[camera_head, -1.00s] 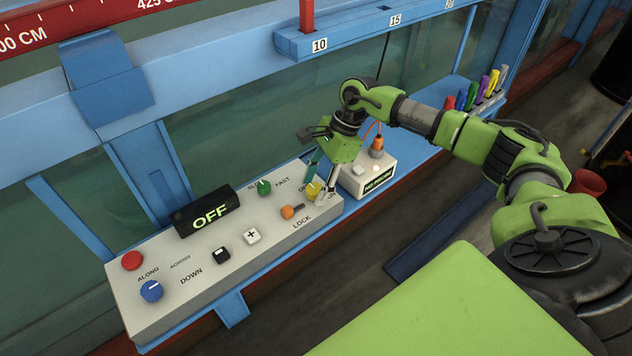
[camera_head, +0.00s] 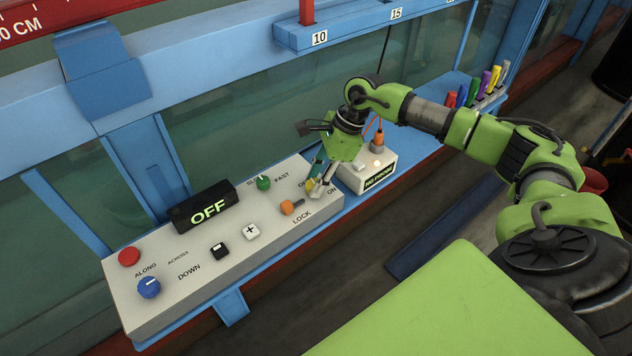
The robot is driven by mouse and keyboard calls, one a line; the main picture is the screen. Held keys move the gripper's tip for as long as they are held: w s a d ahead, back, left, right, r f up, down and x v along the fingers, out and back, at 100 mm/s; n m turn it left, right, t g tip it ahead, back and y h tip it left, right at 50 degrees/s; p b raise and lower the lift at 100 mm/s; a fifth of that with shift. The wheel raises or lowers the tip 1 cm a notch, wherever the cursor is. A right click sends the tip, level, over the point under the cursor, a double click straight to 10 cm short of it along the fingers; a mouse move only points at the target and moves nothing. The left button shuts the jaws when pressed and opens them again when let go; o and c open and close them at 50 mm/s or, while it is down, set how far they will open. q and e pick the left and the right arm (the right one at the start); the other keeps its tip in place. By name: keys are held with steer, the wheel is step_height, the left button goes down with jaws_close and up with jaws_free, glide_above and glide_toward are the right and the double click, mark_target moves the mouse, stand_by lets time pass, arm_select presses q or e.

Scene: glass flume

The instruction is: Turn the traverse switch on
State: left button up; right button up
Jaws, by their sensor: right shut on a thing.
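The traverse control box (camera_head: 190,285) is pale grey and lies along the blue rail, with a black display (camera_head: 207,210) reading OFF. A yellow switch knob (camera_head: 312,183) is at its right end, between the OFF and ON labels, mostly hidden by my right gripper. My right gripper (camera_head: 317,186) comes down from above and is shut on the yellow knob. The ON label shows just right of the fingers. My left gripper is not in view.
An orange lock lever (camera_head: 290,207), a green speed knob (camera_head: 263,182), white and black buttons, a blue knob (camera_head: 149,288) and a red button (camera_head: 129,256) share the panel. A small white NO PROBE box (camera_head: 366,174) stands close right of the gripper.

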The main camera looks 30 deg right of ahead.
steer(key=m+b, duration=0.1)
steer(key=m, duration=0.1)
steer(key=m+t+h+b, duration=0.1)
steer(key=m+b, duration=0.1)
steer(key=shift+s+f+t, duration=0.1)
steer(key=shift+f+t, duration=0.1)
steer(key=shift+t, duration=0.1)
steer(key=m+h+b, duration=0.1)
steer(key=m+b, duration=0.1)
steer(key=m, duration=0.1)
steer(key=m+t+b, duration=0.1)
steer(key=m+b, duration=0.2)
steer(key=shift+a+h, duration=0.15)
steer(key=shift+h, duration=0.25)
steer(key=shift+r+m+h+b, duration=0.1)
steer(key=shift+m+h+b, duration=0.4)
steer(key=shift+m+b, duration=0.65)
steer(key=shift+r+m+h+b, duration=0.1)
steer(key=shift+m+h+b, duration=0.55)
steer(key=shift+m, duration=0.9)
steer(key=o, duration=1.1)
steer(key=shift+r, duration=0.1)
